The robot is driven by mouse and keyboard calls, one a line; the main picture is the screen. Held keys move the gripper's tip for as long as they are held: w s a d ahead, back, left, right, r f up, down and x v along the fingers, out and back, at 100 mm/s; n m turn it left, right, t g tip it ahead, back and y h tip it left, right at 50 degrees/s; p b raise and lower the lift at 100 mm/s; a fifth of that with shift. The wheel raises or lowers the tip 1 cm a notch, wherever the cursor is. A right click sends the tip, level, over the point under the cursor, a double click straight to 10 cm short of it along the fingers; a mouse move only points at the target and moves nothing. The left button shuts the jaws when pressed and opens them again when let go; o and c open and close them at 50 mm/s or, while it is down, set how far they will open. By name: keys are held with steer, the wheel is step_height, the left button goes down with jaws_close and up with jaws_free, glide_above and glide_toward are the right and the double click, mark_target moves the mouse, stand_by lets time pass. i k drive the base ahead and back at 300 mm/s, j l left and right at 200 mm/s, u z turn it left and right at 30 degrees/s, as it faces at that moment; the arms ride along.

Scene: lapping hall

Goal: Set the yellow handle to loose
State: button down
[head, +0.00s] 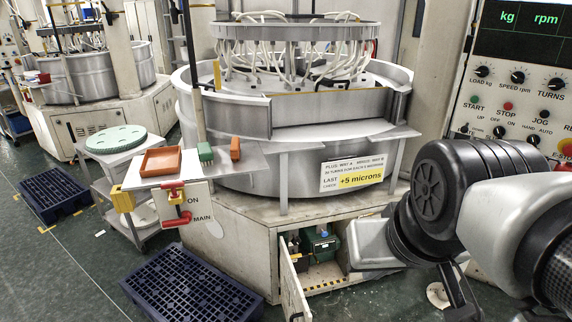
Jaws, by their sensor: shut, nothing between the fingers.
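My gripper (460,300) shows only partly, as dark parts below the wrist at the lower right. It is shut and empty, well apart from the handle.
An orange tray (160,162) lies on the shelf above. A blue crate (190,283) covers floor below. A cabinet door (293,283) stands open.

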mark_target(294, 256)
steer(key=i+l+u, duration=0.1)
steer(key=l, duration=0.25)
steer(key=i+l+u, duration=0.1)
steer(key=i+l, duration=0.15)
steer(key=i+l+u, duration=0.1)
steer(key=l, duration=0.35)
steer(key=i+l+u, duration=0.1)
steer(key=l, duration=0.25)
steer(key=i+l+u, duration=0.1)
steer(key=l, duration=0.3)
steer(key=i+l+u, duration=0.1)
steer(key=l, duration=0.25)
steer(key=i+l+u, duration=0.1)
steer(key=l, duration=0.3)
steer(key=i, duration=0.1)
